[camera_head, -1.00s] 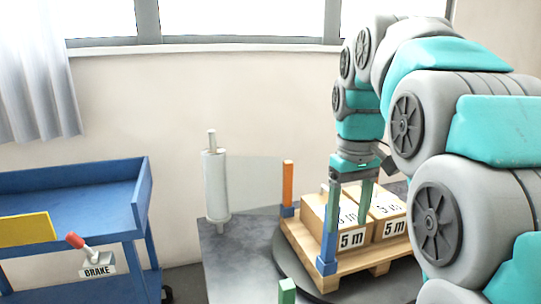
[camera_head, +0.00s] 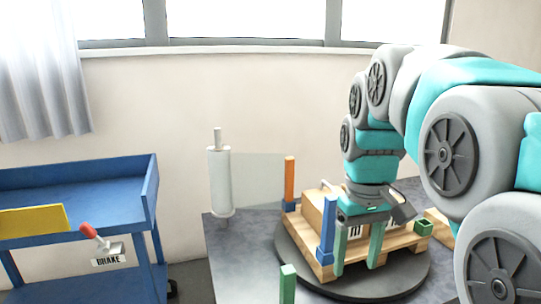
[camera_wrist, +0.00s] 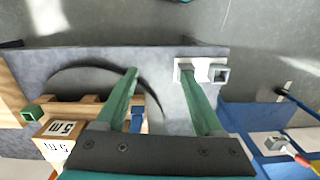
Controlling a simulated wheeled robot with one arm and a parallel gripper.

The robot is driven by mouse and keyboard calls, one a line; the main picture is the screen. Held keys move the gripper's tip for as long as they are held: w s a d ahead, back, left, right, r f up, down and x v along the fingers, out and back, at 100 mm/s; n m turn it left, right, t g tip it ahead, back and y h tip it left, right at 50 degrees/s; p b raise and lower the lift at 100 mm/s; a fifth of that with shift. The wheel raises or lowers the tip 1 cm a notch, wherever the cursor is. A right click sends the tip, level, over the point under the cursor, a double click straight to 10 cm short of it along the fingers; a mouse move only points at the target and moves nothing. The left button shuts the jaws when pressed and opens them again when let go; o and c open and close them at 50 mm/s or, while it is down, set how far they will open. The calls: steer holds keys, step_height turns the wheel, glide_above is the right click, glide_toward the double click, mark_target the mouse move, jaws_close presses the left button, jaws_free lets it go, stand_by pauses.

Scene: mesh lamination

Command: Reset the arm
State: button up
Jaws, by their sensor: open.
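My gripper (camera_head: 357,252) hangs from my grey and teal arm, its two green fingers pointing down and apart, with nothing between them. In the head view it is in front of the wooden pallet (camera_head: 325,272), which carries cardboard boxes (camera_head: 313,212) marked "5 m" and sits on a dark round turntable (camera_head: 300,262). In the wrist view the open fingers (camera_wrist: 160,95) spread over the grey table, with a box (camera_wrist: 62,128) at lower left. My arm and gripper hide part of the boxes and pallet.
Orange (camera_head: 290,180), blue (camera_head: 327,245) and green (camera_head: 424,227) corner posts stand at the pallet. A white film roll (camera_head: 219,182) with a translucent sheet stands at the table's left. A green post (camera_head: 288,284) is in front. A blue cart (camera_head: 100,195) and red-handled brake lever (camera_head: 95,238) are left.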

steer(key=s+f+m+g, duration=0.1)
steer(key=s+f+m, duration=0.1)
steer(key=s+f, duration=1.4)
steer(key=s, duration=0.5)
steer(key=shift+f+m, duration=0.3)
steer(key=shift+f, duration=0.1)
